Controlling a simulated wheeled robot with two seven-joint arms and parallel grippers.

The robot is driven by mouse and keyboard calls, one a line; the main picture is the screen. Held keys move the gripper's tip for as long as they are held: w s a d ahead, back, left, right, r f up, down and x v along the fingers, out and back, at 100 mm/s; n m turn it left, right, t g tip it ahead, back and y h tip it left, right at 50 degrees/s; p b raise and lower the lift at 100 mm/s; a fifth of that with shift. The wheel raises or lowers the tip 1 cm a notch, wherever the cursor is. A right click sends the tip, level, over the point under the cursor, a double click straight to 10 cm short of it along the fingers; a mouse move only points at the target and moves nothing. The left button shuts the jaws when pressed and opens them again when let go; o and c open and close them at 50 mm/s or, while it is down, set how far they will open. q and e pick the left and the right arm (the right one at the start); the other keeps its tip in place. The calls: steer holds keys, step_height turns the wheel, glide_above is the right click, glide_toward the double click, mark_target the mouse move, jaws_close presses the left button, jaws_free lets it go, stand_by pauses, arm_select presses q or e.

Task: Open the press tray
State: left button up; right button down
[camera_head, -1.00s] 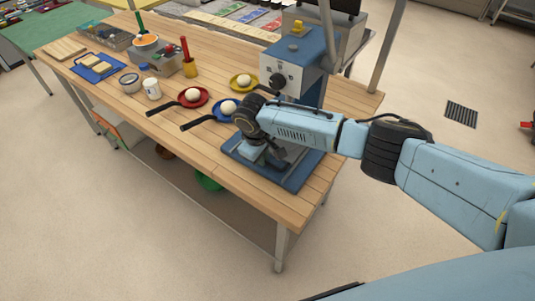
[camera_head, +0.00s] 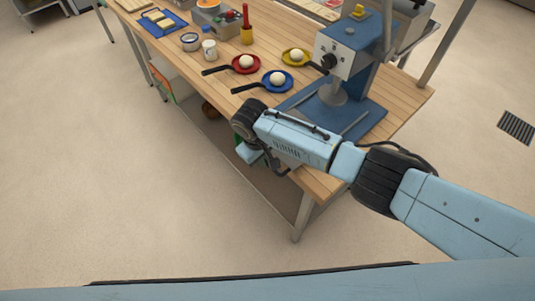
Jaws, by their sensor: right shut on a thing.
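The blue press (camera_head: 348,58) stands at the right end of the wooden table, with a round grey pressing plate over its blue base (camera_head: 372,128). Two light rails show on the base. My right gripper (camera_head: 262,160) is at the table's front edge, in front of the press, pointing down. It is shut on the press tray, whose grey edge (camera_head: 288,161) shows only partly beneath my arm. The grip and most of the tray are hidden by my wrist. My left gripper is out of view.
Red (camera_head: 246,64), blue (camera_head: 277,81) and yellow (camera_head: 297,57) pans, each holding a pale ball, lie left of the press. Jars, a red-handled tool (camera_head: 246,24) and a blue tray (camera_head: 163,22) stand farther left. The floor before the table is clear.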

steer(key=c, duration=1.8)
jaws_free()
steer(key=shift+o, duration=0.2)
step_height(320, 180, up, 13)
steer(key=s+a, duration=0.1)
steer(key=a, duration=0.1)
steer(key=shift+s+p, duration=0.2)
steer(key=shift+p, duration=0.25)
steer(key=shift+r, duration=0.1)
